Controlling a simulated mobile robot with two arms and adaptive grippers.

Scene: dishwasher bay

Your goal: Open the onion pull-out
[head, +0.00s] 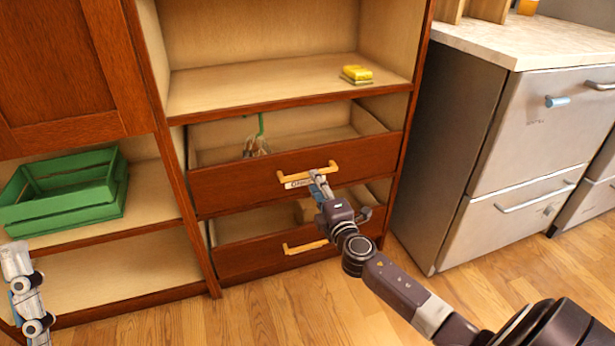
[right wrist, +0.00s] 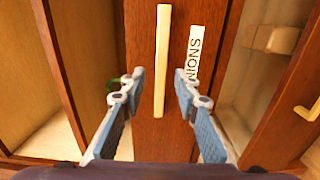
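The onion pull-out (head: 240,183) is the upper of two wooden drawers, with a yellow bar handle (head: 308,174) and a white label (head: 298,183). I see into it over its low front; how far it stands out is hard to tell. My right gripper (head: 318,178) is at the handle's right part. In the right wrist view, its two fingers (right wrist: 160,76) are apart, with the handle (right wrist: 162,45) between them, and the label reading "ONIONS" (right wrist: 194,55) is partly covered. Contact is not clear. My left gripper (head: 22,285) is at the lower left edge, partly cut off.
A bunch with a green hook (head: 257,142) is inside the upper drawer. The lower drawer (head: 262,258) has its own yellow handle. A yellow sponge-like block (head: 356,73) lies on the shelf above. A green crate (head: 65,190) stands left. Grey cabinets (head: 500,150) stand right.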

